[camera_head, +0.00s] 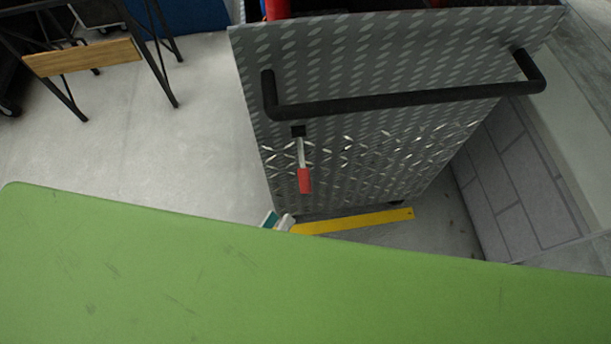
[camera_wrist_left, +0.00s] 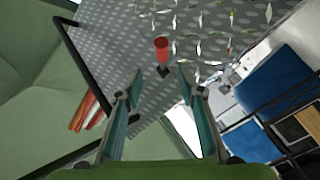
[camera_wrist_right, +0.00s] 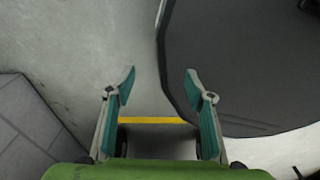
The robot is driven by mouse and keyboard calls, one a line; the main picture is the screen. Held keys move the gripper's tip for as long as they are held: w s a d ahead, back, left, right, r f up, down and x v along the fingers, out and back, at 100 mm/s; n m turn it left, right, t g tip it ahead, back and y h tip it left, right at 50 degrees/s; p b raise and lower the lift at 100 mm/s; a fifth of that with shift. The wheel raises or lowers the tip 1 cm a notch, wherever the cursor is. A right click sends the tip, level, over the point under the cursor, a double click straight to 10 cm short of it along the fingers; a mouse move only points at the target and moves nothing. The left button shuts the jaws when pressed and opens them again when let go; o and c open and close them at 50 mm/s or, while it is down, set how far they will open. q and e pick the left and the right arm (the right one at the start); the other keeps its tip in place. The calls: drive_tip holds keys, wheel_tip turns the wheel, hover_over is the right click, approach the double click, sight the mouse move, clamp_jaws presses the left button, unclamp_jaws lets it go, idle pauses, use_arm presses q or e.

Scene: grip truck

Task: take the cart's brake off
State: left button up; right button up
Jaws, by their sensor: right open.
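The cart (camera_head: 380,75) is a grey, diamond-patterned panel with a black bar handle (camera_head: 400,103) across its upper part. The brake lever (camera_head: 304,178) has a red grip and hangs down from a small dark mount below the handle's left end. In the left wrist view the red grip (camera_wrist_left: 162,48) shows just beyond and between the fingertips. My left gripper (camera_head: 279,221) peeks over the green edge, below the lever; its open jaws (camera_wrist_left: 160,83) are empty. My right gripper (camera_wrist_right: 160,76) is open and empty over the floor; the head view does not show it.
A yellow strip (camera_head: 355,221) lies on the floor at the cart's foot. A brick-patterned wall (camera_head: 515,170) stands close to the cart's right. A wooden-topped piece with black legs (camera_head: 82,57) is at the upper left. The floor left of the cart is clear.

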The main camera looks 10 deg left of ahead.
sight(300, 183)
use_arm(q)
drive_tip(key=b+x, duration=0.2)
drive_tip(key=x, duration=1.1)
drive_tip(key=shift+a+f, duration=0.1)
drive_tip(key=shift+a, duration=0.05)
drive_tip(key=shift+w, duration=0.1)
use_arm(e)
drive_tip(key=f, duration=0.2)
drive_tip(key=shift+w+a+f, duration=0.1)
drive_tip(key=shift+w+f, duration=0.2)
drive_tip(key=shift+s, duration=0.1)
use_arm(q)
clamp_jaws()
